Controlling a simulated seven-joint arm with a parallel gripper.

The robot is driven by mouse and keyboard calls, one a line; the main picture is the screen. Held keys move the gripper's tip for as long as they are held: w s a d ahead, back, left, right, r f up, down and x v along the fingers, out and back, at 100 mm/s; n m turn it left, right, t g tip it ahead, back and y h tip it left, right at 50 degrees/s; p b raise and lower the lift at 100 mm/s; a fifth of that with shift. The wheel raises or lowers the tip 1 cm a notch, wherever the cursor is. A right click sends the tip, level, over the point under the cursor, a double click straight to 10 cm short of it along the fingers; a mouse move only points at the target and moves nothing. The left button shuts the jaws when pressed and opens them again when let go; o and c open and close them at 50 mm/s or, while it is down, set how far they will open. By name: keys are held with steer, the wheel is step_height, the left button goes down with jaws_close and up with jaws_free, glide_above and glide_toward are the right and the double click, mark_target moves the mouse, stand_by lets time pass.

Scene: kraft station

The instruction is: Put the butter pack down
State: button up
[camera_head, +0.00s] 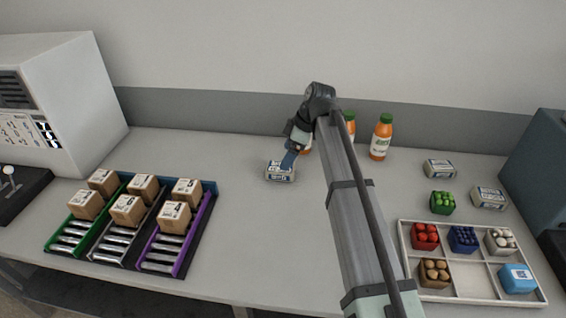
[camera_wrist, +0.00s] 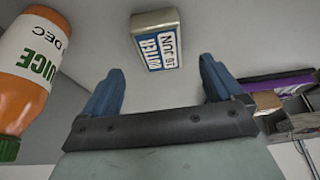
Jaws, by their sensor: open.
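The butter pack (camera_head: 280,171) lies flat on the table left of my arm in the head view. It is a small white and blue block. It also shows in the wrist view (camera_wrist: 158,40), where its label reads "BUTTER" with a date. My gripper (camera_head: 289,161) is just above or beside it in the head view. In the wrist view my gripper (camera_wrist: 157,84) has its two blue fingers wide apart, with nothing between them. The pack lies beyond the fingertips and appears apart from them.
Juice bottles (camera_head: 381,137) stand behind my arm; one is close in the wrist view (camera_wrist: 30,75). Two more packs (camera_head: 439,168) (camera_head: 488,198) and a green carton (camera_head: 442,203) lie right. A compartment tray (camera_head: 473,297) is front right. A rack (camera_head: 213,186) with boxes is left.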

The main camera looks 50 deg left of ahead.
steer(key=shift+v, duration=2.6)
steer(key=shift+o, duration=0.6)
